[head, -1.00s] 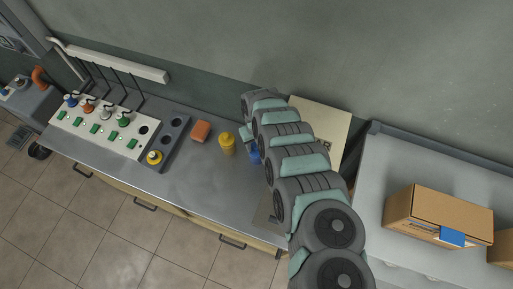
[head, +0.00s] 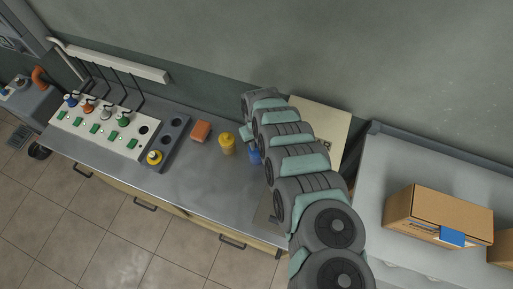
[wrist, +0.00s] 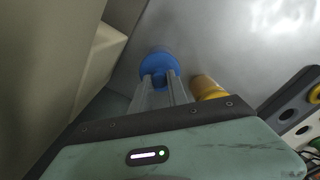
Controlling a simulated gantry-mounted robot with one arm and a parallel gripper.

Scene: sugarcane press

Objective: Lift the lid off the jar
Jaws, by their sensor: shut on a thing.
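A round blue lid (wrist: 158,66) is between the fingertips of my gripper (wrist: 159,80) in the wrist view. The gripper is shut on it. A little blue (head: 255,157) shows beside my arm in the head view, over the steel bench; the arm hides the rest and the gripper. I cannot see a jar body under the blue lid, nor tell whether the lid is raised. A yellow jar (head: 227,144) stands upright just left of it in the head view. In the wrist view the yellow jar (wrist: 209,88) is right of the fingers, apart from them.
An orange block (head: 201,131) lies left of the yellow jar. A grey holed rack (head: 174,139) with a yellow-topped item and a white panel with several bottles are farther left. A beige board (head: 322,121) is behind my arm. A cardboard box (head: 437,217) lies on the right-hand surface.

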